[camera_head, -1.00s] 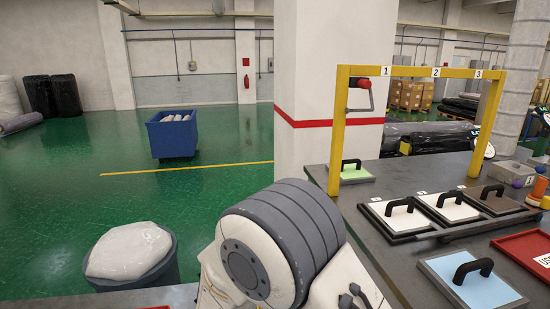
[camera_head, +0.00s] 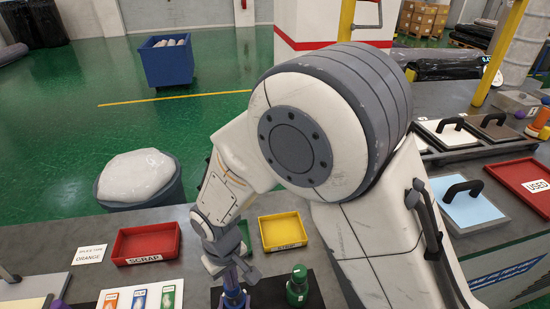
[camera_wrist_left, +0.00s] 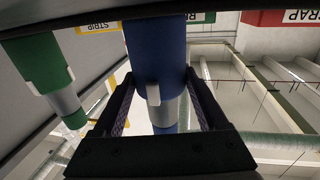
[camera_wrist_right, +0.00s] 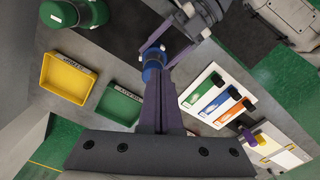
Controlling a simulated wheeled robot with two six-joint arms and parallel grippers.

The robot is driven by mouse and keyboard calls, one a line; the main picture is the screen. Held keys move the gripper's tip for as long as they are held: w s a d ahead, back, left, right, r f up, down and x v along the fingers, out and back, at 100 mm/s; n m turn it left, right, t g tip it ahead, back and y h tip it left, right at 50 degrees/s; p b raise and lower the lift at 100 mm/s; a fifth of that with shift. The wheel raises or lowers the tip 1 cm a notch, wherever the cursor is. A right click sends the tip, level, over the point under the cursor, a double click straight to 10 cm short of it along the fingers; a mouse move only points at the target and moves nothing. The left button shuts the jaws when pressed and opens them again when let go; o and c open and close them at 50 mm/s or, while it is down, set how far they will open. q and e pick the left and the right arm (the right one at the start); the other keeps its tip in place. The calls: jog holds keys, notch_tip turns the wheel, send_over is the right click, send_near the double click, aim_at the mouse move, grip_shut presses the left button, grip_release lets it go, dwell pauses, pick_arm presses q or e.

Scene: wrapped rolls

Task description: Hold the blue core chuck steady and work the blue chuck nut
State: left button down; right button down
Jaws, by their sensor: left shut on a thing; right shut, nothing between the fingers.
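The blue core chuck (camera_wrist_left: 155,50) shows in the left wrist view between the two fingers of my left gripper (camera_wrist_left: 162,112), which is shut on it. A pale metallic band and more blue show farther along it. In the right wrist view the blue chuck nut (camera_wrist_right: 153,72) lies at the tips of my right gripper (camera_wrist_right: 155,88). Its purple fingers are shut together with nothing between them; I cannot tell whether they touch the nut. In the head view my right arm covers much of the bench and only a little blue shows at the bottom edge.
A green chuck (camera_head: 297,286) stands right of the blue one. A red scrap tray (camera_head: 146,243) and a yellow strip tray (camera_head: 284,232) lie behind. Coloured cards (camera_wrist_right: 212,96) lie beside the chuck. A green tray (camera_wrist_right: 118,105) sits by the yellow one.

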aim_at(235, 291)
jog(key=shift+w+d+f, duration=0.15)
jog(key=shift+d+f, duration=0.05)
jog(key=shift+f, duration=0.8)
jog(key=shift+w+d+f, duration=0.15)
jog(key=shift+f, duration=0.8)
jog(key=shift+w+d+f, duration=0.15)
jog(key=shift+d+f, duration=0.05)
jog(key=shift+f, duration=0.8)
jog(key=shift+w+a, duration=0.3)
jog(key=shift+s+a, duration=0.15)
jog(key=shift+a, duration=0.2)
jog(key=shift+s+d, duration=0.1)
jog(key=shift+s+d, duration=0.15)
jog(key=shift+s, duration=0.1)
jog(key=shift+s+d+r, duration=0.1)
jog(key=shift+r, duration=2.85)
